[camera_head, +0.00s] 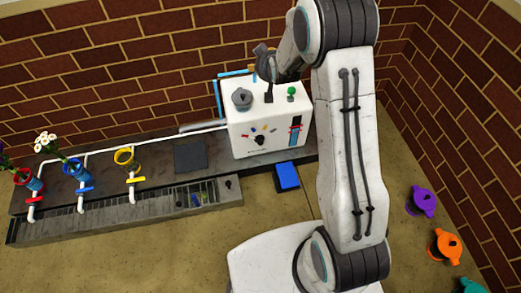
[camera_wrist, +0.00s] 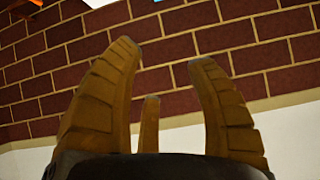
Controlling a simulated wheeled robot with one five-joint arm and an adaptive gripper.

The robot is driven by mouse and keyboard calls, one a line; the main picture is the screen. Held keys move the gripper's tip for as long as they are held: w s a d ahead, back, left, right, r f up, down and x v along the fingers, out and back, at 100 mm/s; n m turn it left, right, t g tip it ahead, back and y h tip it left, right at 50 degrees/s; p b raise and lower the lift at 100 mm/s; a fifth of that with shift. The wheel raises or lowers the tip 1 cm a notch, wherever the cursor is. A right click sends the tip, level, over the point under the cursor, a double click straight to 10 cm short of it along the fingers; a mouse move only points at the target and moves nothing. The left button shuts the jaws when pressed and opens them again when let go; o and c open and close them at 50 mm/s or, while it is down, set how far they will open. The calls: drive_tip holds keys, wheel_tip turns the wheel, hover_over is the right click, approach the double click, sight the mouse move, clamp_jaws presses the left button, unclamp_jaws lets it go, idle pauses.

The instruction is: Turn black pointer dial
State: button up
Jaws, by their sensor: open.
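The black pointer dial (camera_head: 260,140) is on the front face of a white box (camera_head: 290,151), with coloured marks around it. My gripper (camera_wrist: 163,53) is open and empty in the wrist view, its fingers spread toward a brick wall. In the head view, my gripper (camera_head: 264,64) is above the back of the white box, well apart from the dial. The dial is not in the wrist view.
The box top bears a dark grey knob (camera_head: 242,98) and a green-topped button (camera_head: 291,92). Flower cups on white pipes stand at left. Purple (camera_head: 421,201) and orange (camera_head: 445,246) pots stand at right.

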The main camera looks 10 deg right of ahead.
drive_tip(key=w+f+t+b, duration=0.1)
drive_tip(key=w+f+b, duration=0.15)
drive_tip(key=f, duration=0.55)
drive_tip(key=w+f+t+b, duration=0.1)
drive_tip(key=w+f+b, duration=0.15)
drive_tip(key=f, duration=0.45)
drive_tip(key=t+b, duration=0.3)
drive_tip(key=b, duration=0.6)
hover_over(261, 144)
wheel_tip(261, 144, down, 24)
drive_tip(key=shift+s+r, duration=0.15)
drive_tip(key=shift+r, duration=0.05)
drive_tip(key=s+f+t+b, duration=0.2)
drive_tip(key=s+f+b, duration=0.3)
drive_tip(key=f, duration=0.5)
drive_tip(key=shift+w+f+b, duration=0.1)
drive_tip(key=shift+w+b, duration=1.25)
drive_tip(key=shift+w, duration=1.8)
drive_tip(key=shift+c, duration=0.4)
clamp_jaws()
